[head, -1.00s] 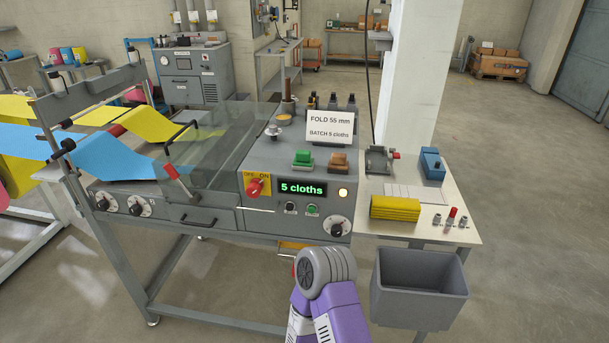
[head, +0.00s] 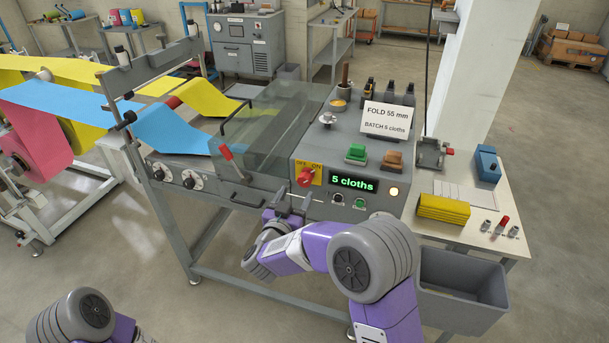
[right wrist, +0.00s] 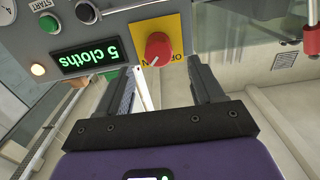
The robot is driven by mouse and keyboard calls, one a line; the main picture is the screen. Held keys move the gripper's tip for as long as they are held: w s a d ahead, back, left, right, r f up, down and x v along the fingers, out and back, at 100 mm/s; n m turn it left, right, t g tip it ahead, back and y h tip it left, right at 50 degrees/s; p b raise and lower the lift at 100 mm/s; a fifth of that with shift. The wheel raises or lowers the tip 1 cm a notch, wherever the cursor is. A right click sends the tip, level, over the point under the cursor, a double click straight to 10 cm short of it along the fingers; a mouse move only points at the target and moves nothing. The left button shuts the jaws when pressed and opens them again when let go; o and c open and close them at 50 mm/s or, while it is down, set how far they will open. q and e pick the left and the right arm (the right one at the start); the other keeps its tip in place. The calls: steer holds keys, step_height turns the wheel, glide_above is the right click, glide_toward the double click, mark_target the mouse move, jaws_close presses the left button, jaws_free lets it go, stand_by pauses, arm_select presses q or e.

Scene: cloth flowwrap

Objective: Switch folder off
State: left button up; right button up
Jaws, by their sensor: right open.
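The folder's red rotary switch (head: 305,177) sits on a yellow OFF/ON plate (head: 317,176) at the left of the grey control panel. In the right wrist view, the red knob (right wrist: 158,48) appears upside down, its white mark near the ON lettering. The green display (head: 353,181) reads "5 cloths". My right gripper (head: 289,208) is just below and in front of the switch. In the right wrist view its two fingers (right wrist: 166,80) are apart and empty, with the knob beyond their tips and not touching. My left gripper is out of view; part of my left arm shows at lower left.
Start and other buttons (head: 360,203) lie right of the switch. A clear guard (head: 275,120) and a red-handled lever (head: 227,153) stand left. Folded yellow cloths (head: 443,208) lie on the side table, above a grey bin (head: 465,277).

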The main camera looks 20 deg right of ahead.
mark_target(303, 182)
steer(key=shift+w+d+r, duration=0.3)
steer(key=x, duration=0.6)
steer(key=shift+w+d+f, duration=0.1)
steer(key=shift+w+d, duration=0.1)
steer(key=shift+w, duration=0.1)
steer(key=c, duration=1)
